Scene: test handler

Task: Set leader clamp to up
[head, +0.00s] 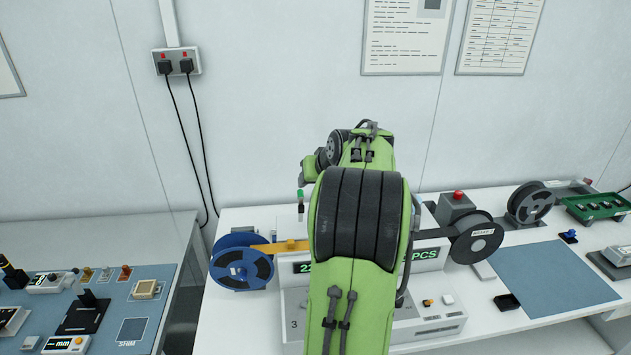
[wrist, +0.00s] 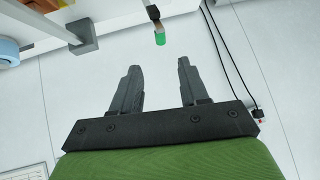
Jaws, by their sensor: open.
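A green-tipped lever (head: 300,194) stands roughly upright at the back of the white counting machine (head: 292,302), left of my arm. It may be the leader clamp; no label shows on it. In the wrist view its green tip (wrist: 159,39) is just beyond and between my fingertips, with a dark stem above it. My gripper (wrist: 157,66) is open and empty, with nothing seen between its fingers. A blue reel (head: 228,278) with orange tape (head: 281,247) is at the machine's left.
A dark reel (head: 480,246) is at the machine's right, near a red-button box (head: 455,208). A blue mat (head: 553,281) lies farther right. A grey post (wrist: 82,38) is left of the lever in the wrist view. Cables (head: 200,140) hang on the wall.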

